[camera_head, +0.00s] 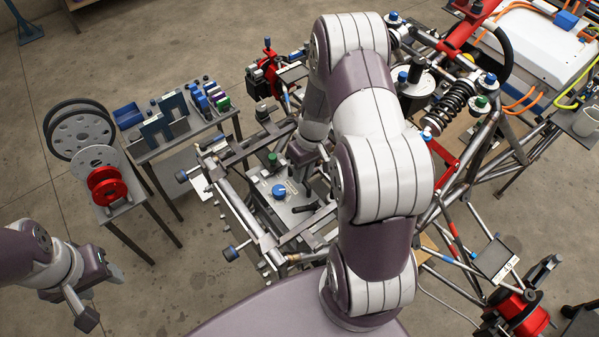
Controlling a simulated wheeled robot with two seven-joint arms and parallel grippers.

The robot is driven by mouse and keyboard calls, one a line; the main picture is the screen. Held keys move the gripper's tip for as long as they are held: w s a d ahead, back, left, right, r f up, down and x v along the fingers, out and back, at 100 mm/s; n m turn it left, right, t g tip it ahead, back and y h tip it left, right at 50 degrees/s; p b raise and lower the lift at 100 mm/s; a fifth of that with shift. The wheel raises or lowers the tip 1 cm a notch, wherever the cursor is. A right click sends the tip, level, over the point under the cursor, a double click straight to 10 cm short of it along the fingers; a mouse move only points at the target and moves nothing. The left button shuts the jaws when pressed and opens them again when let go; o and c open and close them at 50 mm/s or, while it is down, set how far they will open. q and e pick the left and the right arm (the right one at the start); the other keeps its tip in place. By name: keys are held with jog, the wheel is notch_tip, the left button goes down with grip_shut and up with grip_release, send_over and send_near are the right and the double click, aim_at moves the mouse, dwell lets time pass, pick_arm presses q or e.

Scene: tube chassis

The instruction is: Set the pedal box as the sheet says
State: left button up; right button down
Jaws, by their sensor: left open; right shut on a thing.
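The pedal box appears to be the grey metal assembly (296,216) at the front of the tube chassis, with a blue knob (279,191) on its plate and a green-topped knob (273,159) behind it. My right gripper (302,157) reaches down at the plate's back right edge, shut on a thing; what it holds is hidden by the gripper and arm. My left gripper (100,296) is open and empty over bare floor at the lower left, well away from the box. A small plate with a number (499,259) is at the right; I cannot tell whether it is the sheet.
A side table (190,138) with a blue tray (128,115) and coloured blocks (212,97) stands left of the chassis. A stand with discs (78,135) and a red reel (107,187) is further left. Chassis tubes and a spring damper (450,103) crowd the right.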

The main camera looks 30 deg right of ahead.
jog(key=c, duration=1.1)
grip_release()
jog(key=shift+w, duration=0.1)
pick_arm(q)
notch_tip(320, 180, down, 3)
jog(key=b, duration=0.3)
jog(key=shift+f, duration=0.15)
pick_arm(e)
jog(key=r, duration=0.4)
jog(key=d+r, duration=0.1)
jog(key=r, duration=0.3)
jog(key=d+r, duration=0.1)
jog(key=r, duration=0.3)
jog(key=shift+w+d+r, duration=0.1)
jog(key=shift+d+r, duration=0.1)
jog(key=shift+r, duration=0.05)
